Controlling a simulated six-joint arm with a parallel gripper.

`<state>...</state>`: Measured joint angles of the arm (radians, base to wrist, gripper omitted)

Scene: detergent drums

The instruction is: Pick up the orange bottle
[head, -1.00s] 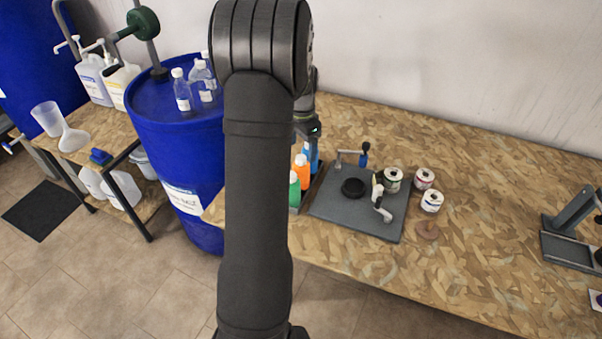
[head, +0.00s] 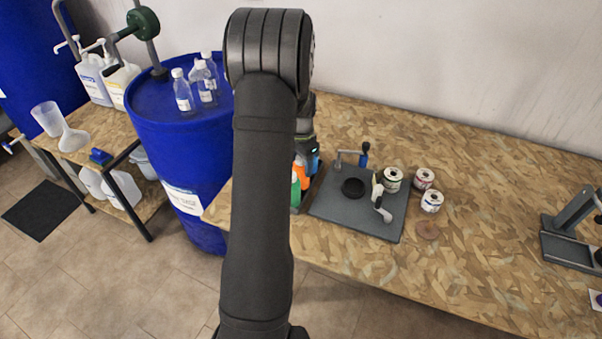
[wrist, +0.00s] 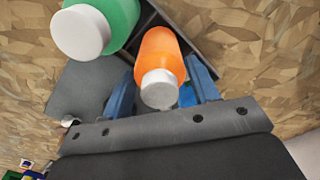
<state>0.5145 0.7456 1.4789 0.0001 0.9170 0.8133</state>
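The orange bottle (head: 300,173) stands in a dark tray, and my wrist partly covers its top in the head view. In the wrist view the orange bottle (wrist: 160,58), with its white-grey cap, lies between the two blue fingers of my gripper (wrist: 160,70). The fingers are apart, with a visible gap on each side of the bottle, so the gripper looks open around or just over it. I cannot tell the exact depth. A green bottle (wrist: 108,18) with a white cap is beside it, also in the head view (head: 295,190).
A grey plate (head: 335,206) with a black disc and clamp handles lies right of the tray. Several small tins (head: 424,179) stand beyond it. A big blue drum (head: 180,140) is left of the bench.

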